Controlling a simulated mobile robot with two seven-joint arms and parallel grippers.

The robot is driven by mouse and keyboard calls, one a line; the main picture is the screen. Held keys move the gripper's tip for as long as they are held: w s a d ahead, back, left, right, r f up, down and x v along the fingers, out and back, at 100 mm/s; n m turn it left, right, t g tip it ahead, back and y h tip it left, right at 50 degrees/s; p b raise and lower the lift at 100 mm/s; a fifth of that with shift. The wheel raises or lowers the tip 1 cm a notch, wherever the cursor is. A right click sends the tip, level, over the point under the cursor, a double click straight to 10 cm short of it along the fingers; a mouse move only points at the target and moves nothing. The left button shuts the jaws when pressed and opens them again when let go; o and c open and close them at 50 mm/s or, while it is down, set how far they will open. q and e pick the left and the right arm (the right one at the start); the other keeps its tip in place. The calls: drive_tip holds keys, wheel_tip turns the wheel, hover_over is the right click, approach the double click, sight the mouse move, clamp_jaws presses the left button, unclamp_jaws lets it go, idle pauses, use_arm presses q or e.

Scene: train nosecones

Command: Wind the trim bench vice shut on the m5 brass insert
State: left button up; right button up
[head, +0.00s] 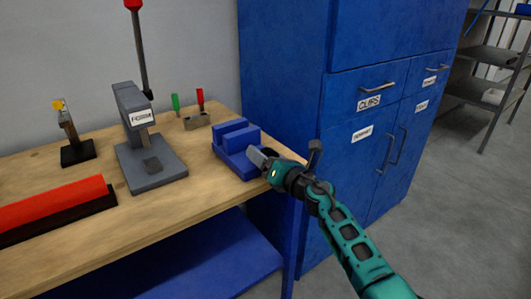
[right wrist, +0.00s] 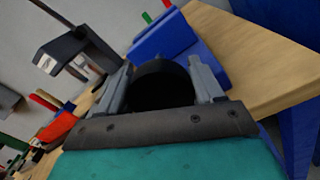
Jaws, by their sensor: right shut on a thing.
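The blue bench vice (head: 240,159) sits at the right end of the wooden bench, and its blue body also shows in the right wrist view (right wrist: 165,38). My right gripper (head: 262,158) is at the near right side of the vice. In the right wrist view its two grey fingers stand either side of a black round part (right wrist: 160,86), which looks like the vice's handle, and the gripper (right wrist: 160,84) is shut on it. I cannot make out the brass insert or the gap between the jaws. My left gripper is not in view.
A grey press labelled FORM (head: 150,170) stands left of the vice on the bench (head: 150,213). Behind is a small block (head: 197,121) with green and red handles. A red bar (head: 52,203) lies front left. Blue cabinets (head: 345,200) stand close on the right.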

drive_tip(key=shift+m, duration=0.9)
drive_tip(key=shift+o, duration=0.2)
drive_tip(key=shift+f, duration=0.1)
